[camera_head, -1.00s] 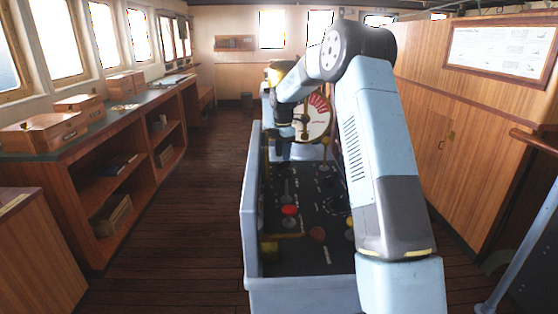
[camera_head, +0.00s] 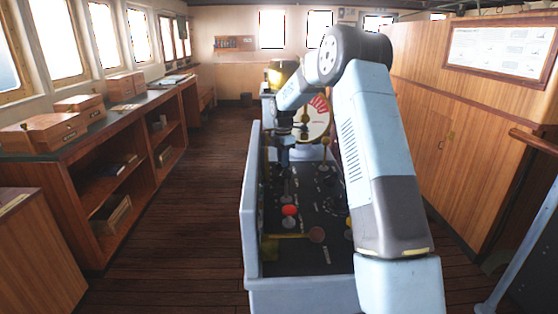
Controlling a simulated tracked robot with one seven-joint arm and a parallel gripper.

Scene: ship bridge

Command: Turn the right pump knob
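A dark control panel (camera_head: 290,256) in a grey-blue console lies in front of me. It carries a red knob (camera_head: 290,210), a brown round knob (camera_head: 317,234) and small levers, one of them a yellow-topped lever (camera_head: 325,142). I cannot tell which control is the right pump knob; my arm covers part of the panel's right side. My gripper (camera_head: 285,160) points down over the far left part of the panel. It is small and dark here, so its fingers and any contact cannot be made out.
The console's raised left wall (camera_head: 250,200) borders the panel. A wooden shelf counter (camera_head: 100,150) runs along the left; the floor between is clear.

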